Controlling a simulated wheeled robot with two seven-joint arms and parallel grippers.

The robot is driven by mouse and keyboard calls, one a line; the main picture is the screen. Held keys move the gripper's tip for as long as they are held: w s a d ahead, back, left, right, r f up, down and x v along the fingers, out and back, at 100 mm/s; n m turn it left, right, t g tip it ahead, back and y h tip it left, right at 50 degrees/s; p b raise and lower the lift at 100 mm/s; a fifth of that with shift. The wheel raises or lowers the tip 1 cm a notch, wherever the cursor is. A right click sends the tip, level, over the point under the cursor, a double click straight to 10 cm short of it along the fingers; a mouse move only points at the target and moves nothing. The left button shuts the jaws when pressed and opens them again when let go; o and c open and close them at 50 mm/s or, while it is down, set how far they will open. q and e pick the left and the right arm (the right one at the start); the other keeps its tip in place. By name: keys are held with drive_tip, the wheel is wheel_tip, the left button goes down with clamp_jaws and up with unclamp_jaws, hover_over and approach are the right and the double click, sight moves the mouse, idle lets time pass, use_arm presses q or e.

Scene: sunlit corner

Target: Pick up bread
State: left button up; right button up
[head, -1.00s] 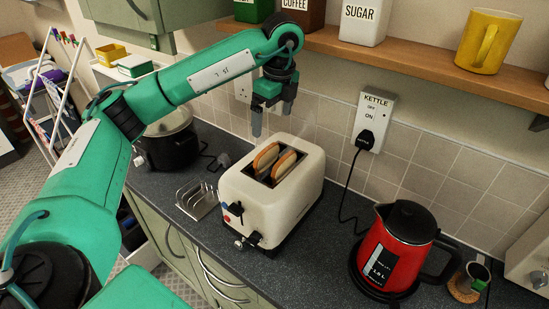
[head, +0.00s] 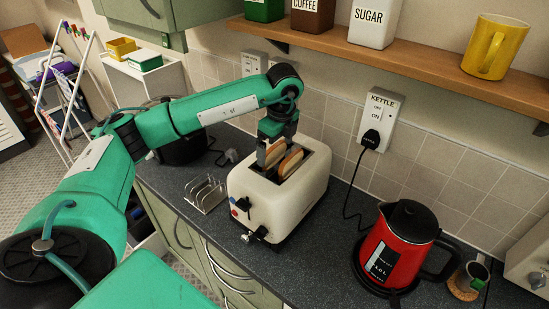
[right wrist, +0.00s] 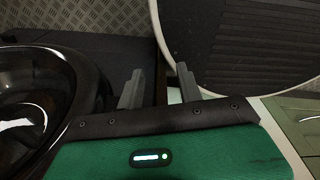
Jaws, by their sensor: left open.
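Two slices of bread (head: 291,163) stand upright in the slots of a cream toaster (head: 290,205) on the dark counter, their tops poking out. My left gripper (head: 276,148) points down right over the toaster, its fingers at the tops of the slices. It is open; I cannot tell whether a finger touches the bread. The gripper partly covers the left slice. My right gripper (right wrist: 158,85) shows in the right wrist view with its two fingers apart and nothing between them.
A metal toast rack (head: 205,193) stands left of the toaster and a red kettle (head: 397,245) to its right. A black pot (head: 183,150) is behind my left arm. The wooden shelf (head: 400,65) with canisters and a yellow mug (head: 495,47) hangs above.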

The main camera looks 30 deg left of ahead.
sight(274, 154)
use_arm(q)
drive_tip(key=shift+a+f+p, duration=0.15)
drive_tip(key=shift+f+p, duration=0.15)
drive_tip(key=shift+f, duration=0.5)
drive_tip(key=shift+a+f+p, duration=0.15)
drive_tip(key=shift+f+p, duration=0.1)
drive_tip(key=shift+f, duration=0.55)
drive_tip(key=c, duration=0.6)
drive_tip(key=shift+r, duration=0.1)
